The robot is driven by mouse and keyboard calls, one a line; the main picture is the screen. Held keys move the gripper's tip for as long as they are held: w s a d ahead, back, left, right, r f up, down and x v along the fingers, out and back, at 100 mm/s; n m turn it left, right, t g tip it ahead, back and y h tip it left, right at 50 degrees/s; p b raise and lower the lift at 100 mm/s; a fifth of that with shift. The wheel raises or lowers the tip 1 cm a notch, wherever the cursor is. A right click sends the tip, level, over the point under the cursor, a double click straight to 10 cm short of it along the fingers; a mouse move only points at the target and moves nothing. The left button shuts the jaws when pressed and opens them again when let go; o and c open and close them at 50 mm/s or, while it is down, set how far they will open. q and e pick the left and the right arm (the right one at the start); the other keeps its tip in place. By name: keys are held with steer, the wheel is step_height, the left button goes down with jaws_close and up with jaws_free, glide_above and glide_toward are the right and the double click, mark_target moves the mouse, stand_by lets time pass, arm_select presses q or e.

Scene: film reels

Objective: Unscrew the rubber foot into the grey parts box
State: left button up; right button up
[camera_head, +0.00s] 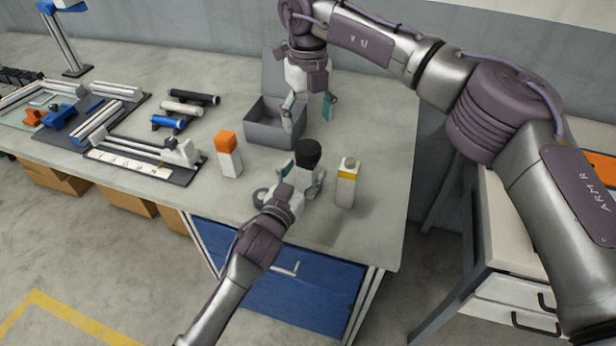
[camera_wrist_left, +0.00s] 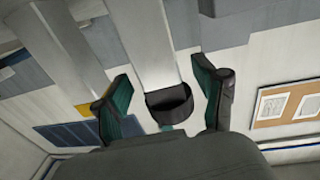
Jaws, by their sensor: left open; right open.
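The black rubber foot (camera_head: 308,152) sits at the near right of the bench, on top of what looks like a pale upright post. My left gripper (camera_head: 306,178) is open there, its fingers on either side of the post just below the foot. In the left wrist view the foot (camera_wrist_left: 168,100) shows between the open teal-padded fingers (camera_wrist_left: 165,105), with visible gaps on both sides. The grey parts box (camera_head: 262,130) stands open behind the foot, its lid raised. My right gripper (camera_head: 310,108) is open and empty at the box's right side, pointing down.
A white block with an orange top (camera_head: 229,157) stands left of my left gripper, and a white bottle with a yellow band (camera_head: 347,183) stands to its right. Rollers (camera_head: 184,105) and rail fixtures fill the left side. The bench's right end is clear.

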arm_select(q)
steer(key=shift+x, duration=1.15)
jaws_close()
